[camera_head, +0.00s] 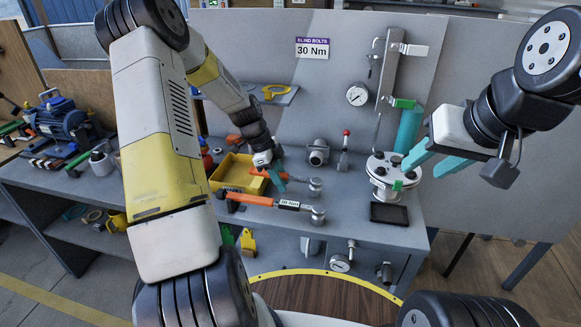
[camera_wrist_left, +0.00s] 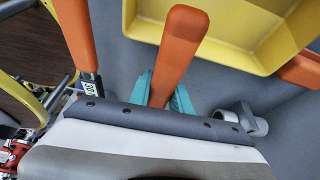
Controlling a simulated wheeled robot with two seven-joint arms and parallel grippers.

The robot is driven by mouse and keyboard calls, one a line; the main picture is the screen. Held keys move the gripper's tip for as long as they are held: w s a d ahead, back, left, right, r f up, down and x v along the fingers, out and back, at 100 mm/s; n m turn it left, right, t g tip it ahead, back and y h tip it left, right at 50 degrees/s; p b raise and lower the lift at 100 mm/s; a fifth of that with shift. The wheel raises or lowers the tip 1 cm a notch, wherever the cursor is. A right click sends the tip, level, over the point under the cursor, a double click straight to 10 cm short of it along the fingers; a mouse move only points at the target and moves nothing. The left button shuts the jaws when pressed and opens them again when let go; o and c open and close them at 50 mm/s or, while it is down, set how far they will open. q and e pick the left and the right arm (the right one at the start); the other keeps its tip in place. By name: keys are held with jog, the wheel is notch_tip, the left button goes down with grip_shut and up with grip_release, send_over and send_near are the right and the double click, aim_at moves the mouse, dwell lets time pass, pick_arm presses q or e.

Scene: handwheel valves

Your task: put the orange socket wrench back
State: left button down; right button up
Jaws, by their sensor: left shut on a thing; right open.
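Two orange-handled socket wrenches show on the grey bench in the head view. My left gripper (camera_head: 277,178) is shut on the farther wrench (camera_head: 298,181), in front of the yellow bin. In the left wrist view its orange handle (camera_wrist_left: 178,52) runs between the teal fingers. I cannot tell whether it touches the bench. The nearer wrench (camera_head: 253,200), with a white label, lies in front of it; its handle (camera_wrist_left: 75,35) also shows at the left of the wrist view. My right gripper (camera_head: 428,162) is open and empty, near the flanged valve fitting (camera_head: 384,170).
The yellow bin (camera_head: 238,171) stands just behind the held wrench. Another orange handle (camera_wrist_left: 300,70) shows beside it. A black tray (camera_head: 389,214) lies at the bench's front right. A pressure gauge (camera_head: 357,95) and a "30 Nm" sign (camera_head: 312,48) are on the back panel.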

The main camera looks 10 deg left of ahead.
pick_arm(q)
jog(key=shift+f, duration=0.65)
jog(key=c, duration=0.6)
grip_release()
jog(key=shift+c, duration=0.2)
jog(key=shift+v, duration=3.05)
